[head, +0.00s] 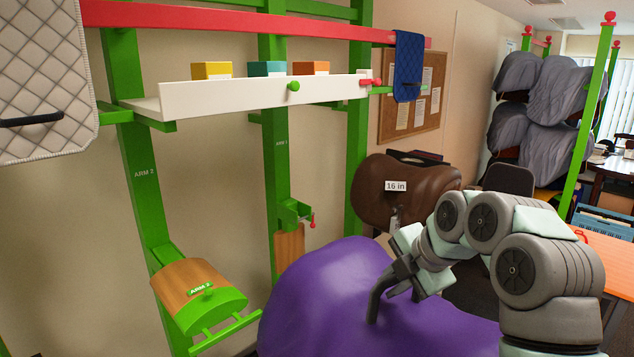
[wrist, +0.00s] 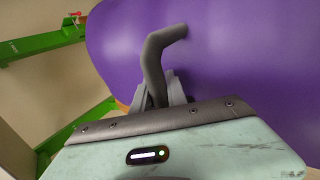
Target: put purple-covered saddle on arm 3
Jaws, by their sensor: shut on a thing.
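The purple-covered saddle (head: 330,290) is large at the bottom centre of the head view, and its smooth cover fills much of the wrist view (wrist: 240,80). The label on that post is small and hard to read. The saddle stands in front of arm 3's lower part and hides it.
Arm 2 (head: 198,290), a wood-topped rest with a green front, is empty at the left. A white shelf (head: 230,97) with coloured boxes spans the posts above. A brown saddle (head: 400,190) tagged 16 in is behind my arm. A quilted pad (head: 45,80) hangs upper left.

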